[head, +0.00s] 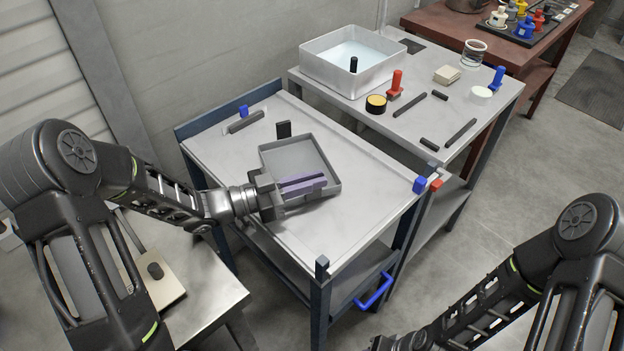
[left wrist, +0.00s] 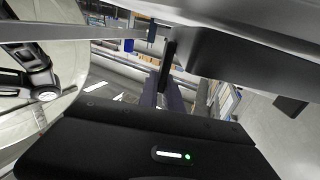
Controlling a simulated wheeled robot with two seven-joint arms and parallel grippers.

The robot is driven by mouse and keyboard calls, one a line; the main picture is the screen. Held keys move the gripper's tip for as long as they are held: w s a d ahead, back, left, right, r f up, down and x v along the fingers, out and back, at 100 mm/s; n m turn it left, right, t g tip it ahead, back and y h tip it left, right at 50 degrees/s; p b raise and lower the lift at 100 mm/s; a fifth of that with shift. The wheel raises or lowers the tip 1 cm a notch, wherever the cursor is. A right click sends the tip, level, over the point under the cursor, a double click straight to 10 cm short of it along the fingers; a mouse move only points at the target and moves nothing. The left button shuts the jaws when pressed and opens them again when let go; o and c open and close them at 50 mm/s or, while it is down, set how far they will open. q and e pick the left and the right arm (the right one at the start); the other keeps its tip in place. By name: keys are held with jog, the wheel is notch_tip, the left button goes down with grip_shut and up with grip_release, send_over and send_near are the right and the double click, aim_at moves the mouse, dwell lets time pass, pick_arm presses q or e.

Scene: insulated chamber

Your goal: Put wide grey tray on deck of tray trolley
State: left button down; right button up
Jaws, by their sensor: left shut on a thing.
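The wide grey tray (head: 296,150) is a shallow tray with a raised rim and a black block (head: 284,129) at its far side. It is over the deck (head: 345,222) of the tray trolley, left of the deck's middle. I cannot tell whether it rests on the deck or hangs just above it. My left gripper (head: 304,184) is shut on the tray at its near side; the jaws hide the grip point. In the left wrist view a grey surface, probably the tray (left wrist: 262,62), fills the upper right. My right gripper (head: 400,343) is partly cut off at the bottom edge.
The trolley has blue corner posts and a blue handle (head: 374,291). A dark bar (head: 245,122) lies at its far left corner. The deck's right part is clear.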

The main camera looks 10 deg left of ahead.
pick_arm(q)
jog(key=shift+s+f+b, duration=0.15)
jog(key=shift+f+b, duration=0.4)
jog(key=c, duration=1.5)
grip_release()
jog(key=shift+s+f, duration=0.1)
jog(key=shift+f, duration=0.1)
jog(key=shift+r+p, duration=0.6)
jog(key=b+v, duration=0.1)
jog(key=v, duration=0.5)
jog(key=shift+a+r, duration=0.1)
jog(key=shift+a, duration=0.2)
jog(key=shift+s+a, duration=0.25)
jog(key=shift+a, duration=0.1)
